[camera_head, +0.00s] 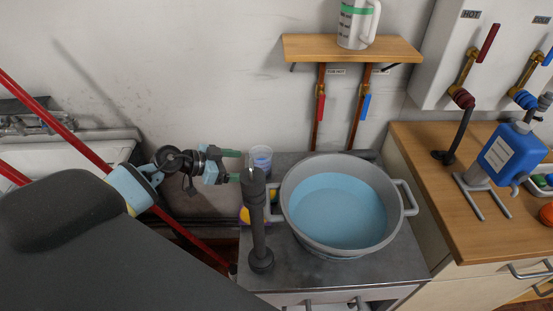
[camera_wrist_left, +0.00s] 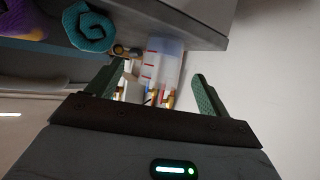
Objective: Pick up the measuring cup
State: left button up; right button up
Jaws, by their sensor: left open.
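The measuring cup (camera_head: 261,157) looks like the small clear cup at the back left of the grey counter, left of the tub. In the left wrist view the cup (camera_wrist_left: 162,60) is translucent with red marks and lies ahead, between the lines of the two fingers. My left gripper (camera_head: 236,166) is open, its green fingers pointing right toward the cup. In the left wrist view the gripper (camera_wrist_left: 158,75) has nothing clamped in it. Whether a finger touches the cup cannot be told. My right gripper is not in view.
A grey tub (camera_head: 399,215) of blue water fills most of the counter (camera_head: 290,270). A dark upright pipe (camera_head: 258,230) stands in front of the gripper. Rolled teal (camera_wrist_left: 90,28) and purple (camera_wrist_left: 22,18) cloths are near the cup. A white jug (camera_head: 354,25) stands on the wall shelf.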

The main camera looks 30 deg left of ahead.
aim_at(252, 164)
pick_arm(q)
jog(key=shift+x, duration=1.2)
jog(key=shift+w+d+f, duration=0.15)
jog(key=shift+w, duration=0.2)
jog(key=b+x, duration=0.1)
jog(key=x, duration=0.3)
jog(key=shift+w, duration=0.15)
jog(key=shift+w+d+f, duration=0.1)
jog(key=shift+w, duration=0.2)
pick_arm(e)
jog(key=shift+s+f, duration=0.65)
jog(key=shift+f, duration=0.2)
pick_arm(q)
jog(key=c, duration=1.1)
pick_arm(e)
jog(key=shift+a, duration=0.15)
